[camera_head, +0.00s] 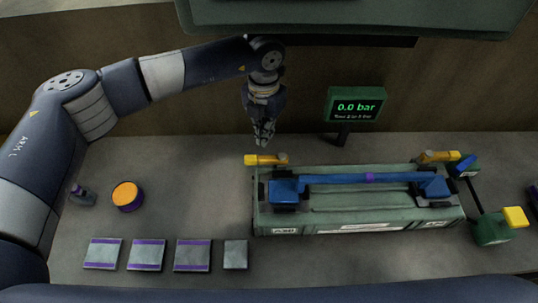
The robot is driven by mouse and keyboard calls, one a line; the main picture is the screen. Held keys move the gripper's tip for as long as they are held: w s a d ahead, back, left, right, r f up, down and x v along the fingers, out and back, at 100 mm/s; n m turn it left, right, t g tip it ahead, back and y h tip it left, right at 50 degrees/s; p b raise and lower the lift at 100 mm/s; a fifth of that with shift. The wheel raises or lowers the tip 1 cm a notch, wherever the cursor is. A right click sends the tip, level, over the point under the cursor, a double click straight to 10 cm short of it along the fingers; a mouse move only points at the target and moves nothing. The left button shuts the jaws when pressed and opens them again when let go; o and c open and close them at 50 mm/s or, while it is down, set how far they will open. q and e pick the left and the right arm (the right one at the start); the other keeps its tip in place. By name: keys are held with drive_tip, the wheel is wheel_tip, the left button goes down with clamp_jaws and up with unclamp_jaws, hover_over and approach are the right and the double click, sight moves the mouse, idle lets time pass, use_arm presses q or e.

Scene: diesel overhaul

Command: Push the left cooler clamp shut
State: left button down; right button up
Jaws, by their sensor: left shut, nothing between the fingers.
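The green cooler (330,222) lies on the bench right of centre, with a blue pipe (335,179) along its top. The left cooler clamp has a yellow handle (262,160) at the cooler's back left corner, lying roughly level and pointing left. A second yellow clamp handle (438,156) sits at the back right corner. My left gripper (264,140) is shut and empty, pointing down, above and behind the left clamp handle. It appears apart from the handle. My right gripper is not in view.
A display (356,105) reading 0.0 bar stands behind the cooler. Several flat plates (146,255) lie front left, near an orange-topped round part (127,195). A green block with a yellow top (494,228) stands at right.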

sight(266, 160)
use_arm(q)
drive_tip(key=shift+f, duration=0.2)
idle(0.6)
drive_tip(key=shift+f+b, duration=1.4)
drive_tip(key=shift+b, duration=0.05)
drive_tip(key=shift+r, duration=0.2)
drive_tip(key=shift+s, duration=0.2)
drive_tip(key=shift+s, duration=2.05)
drive_tip(key=shift+s+d, duration=0.3)
drive_tip(key=shift+s, duration=0.35)
